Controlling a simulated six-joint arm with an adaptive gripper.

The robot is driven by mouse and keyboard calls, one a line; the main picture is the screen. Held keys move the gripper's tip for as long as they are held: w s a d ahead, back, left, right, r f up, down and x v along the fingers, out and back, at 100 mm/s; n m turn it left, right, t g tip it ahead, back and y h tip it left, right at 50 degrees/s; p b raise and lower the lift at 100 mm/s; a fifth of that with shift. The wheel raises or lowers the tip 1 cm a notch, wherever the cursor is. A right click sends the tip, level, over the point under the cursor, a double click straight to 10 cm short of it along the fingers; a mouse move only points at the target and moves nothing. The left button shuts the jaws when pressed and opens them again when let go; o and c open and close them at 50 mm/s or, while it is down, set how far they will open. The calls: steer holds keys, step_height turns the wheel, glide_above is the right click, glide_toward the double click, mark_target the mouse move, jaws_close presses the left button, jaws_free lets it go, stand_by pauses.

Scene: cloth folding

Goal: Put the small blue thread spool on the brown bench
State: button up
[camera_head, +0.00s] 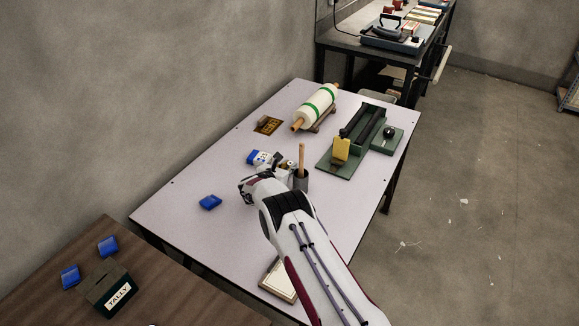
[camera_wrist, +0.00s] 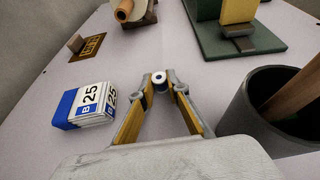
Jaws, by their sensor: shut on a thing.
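The small blue thread spool (camera_wrist: 160,82) shows in the wrist view as a small piece with a white end and a blue ring. It sits between the fingertips of my gripper (camera_wrist: 161,79), which is shut on it. In the head view my gripper (camera_head: 284,167) is over the pale table, between a blue-and-white box and a dark cup; the spool cannot be made out there. The brown bench (camera_head: 50,245) is at the lower left of the head view, well away from my gripper.
The blue-and-white box (camera_wrist: 85,105) is close left of my gripper; the dark cup (camera_wrist: 260,110) with a wooden stick is close right. A blue piece (camera_head: 210,202) lies on the pale table (camera_head: 180,225). The bench holds two blue pieces (camera_head: 108,246) and a TALLY box (camera_head: 108,290).

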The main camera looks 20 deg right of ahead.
steer(key=shift+r, duration=0.15)
step_height(320, 180, up, 10)
steer(key=shift+f, duration=0.2)
stand_by(0.5)
stand_by(0.4)
steer(key=shift+a, duration=0.1)
steer(key=s+a+m+g+h, duration=0.1)
steer(key=s+a, duration=0.3)
steer(key=s, duration=0.4)
steer(key=s+a, duration=0.4)
steer(key=s, duration=0.4)
steer(key=s+r, duration=0.2)
steer(key=s, duration=0.8)
steer(key=s+d+r+m+h, duration=0.1)
steer(key=s+r, duration=0.2)
steer(key=s, duration=0.8)
steer(key=shift+s+r+g, duration=0.2)
steer(key=shift+s+g, duration=0.1)
steer(key=shift+g, duration=0.1)
steer(key=shift+w, duration=0.1)
